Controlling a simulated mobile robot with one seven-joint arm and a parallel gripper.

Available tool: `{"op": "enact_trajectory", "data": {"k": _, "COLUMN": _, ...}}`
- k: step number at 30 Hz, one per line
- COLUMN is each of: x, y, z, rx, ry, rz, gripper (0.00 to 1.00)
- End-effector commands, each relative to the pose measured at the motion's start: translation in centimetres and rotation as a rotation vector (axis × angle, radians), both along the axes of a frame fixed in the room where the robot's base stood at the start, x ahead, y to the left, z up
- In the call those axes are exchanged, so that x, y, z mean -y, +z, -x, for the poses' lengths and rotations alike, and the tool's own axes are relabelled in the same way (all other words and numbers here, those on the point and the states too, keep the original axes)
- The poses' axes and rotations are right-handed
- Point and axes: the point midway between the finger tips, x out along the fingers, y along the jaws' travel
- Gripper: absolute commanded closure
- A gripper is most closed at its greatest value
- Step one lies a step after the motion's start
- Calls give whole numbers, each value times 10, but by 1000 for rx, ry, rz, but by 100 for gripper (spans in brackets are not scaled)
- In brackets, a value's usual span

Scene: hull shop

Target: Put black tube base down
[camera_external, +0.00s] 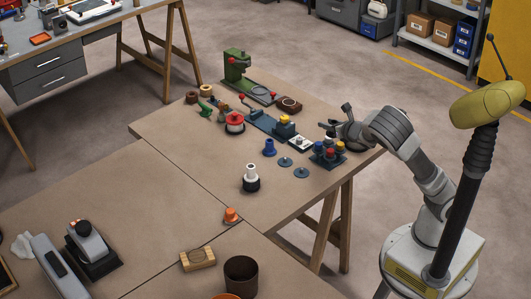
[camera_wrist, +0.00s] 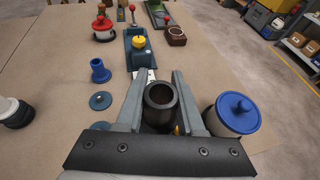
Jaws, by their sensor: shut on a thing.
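The black tube base (camera_wrist: 160,100), a dark hollow cylinder with its open mouth toward the camera, stands between my fingers in the wrist view. My gripper (camera_wrist: 162,88) is shut on it, one grey finger on each side. In the external view my gripper (camera_external: 338,129) is over the right corner of the table, by a blue block with coloured knobs (camera_external: 327,153). The tube's lower end is hidden in the wrist view, and I cannot tell whether it touches anything.
A white jar with a blue lid (camera_wrist: 233,112) is close to my right finger. A blue flanged part (camera_wrist: 100,70) and blue discs (camera_wrist: 100,100) lie left. A white-and-black cylinder (camera_external: 251,178) stands farther left. Bare tabletop (camera_external: 200,180) is free left of it.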

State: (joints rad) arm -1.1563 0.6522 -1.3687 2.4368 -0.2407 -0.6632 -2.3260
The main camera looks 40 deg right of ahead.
Motion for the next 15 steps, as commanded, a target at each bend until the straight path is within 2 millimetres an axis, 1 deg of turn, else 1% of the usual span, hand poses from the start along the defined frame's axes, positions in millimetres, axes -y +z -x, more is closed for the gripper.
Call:
{"op": "enact_trajectory", "data": {"k": 2, "x": 0, "y": -4, "z": 7, "rx": -4, "ry": 2, "rz": -5, "gripper": 100}}
{"op": "enact_trajectory", "data": {"k": 5, "x": -4, "y": -8, "z": 8, "rx": -8, "ry": 2, "rz": -6, "gripper": 100}}
{"op": "enact_trajectory", "data": {"k": 8, "x": -18, "y": -19, "z": 2, "rx": -9, "ry": 5, "rz": -4, "gripper": 100}}
{"op": "enact_trajectory", "data": {"k": 15, "x": -68, "y": -53, "z": -22, "rx": -8, "ry": 6, "rz": -5, "gripper": 100}}
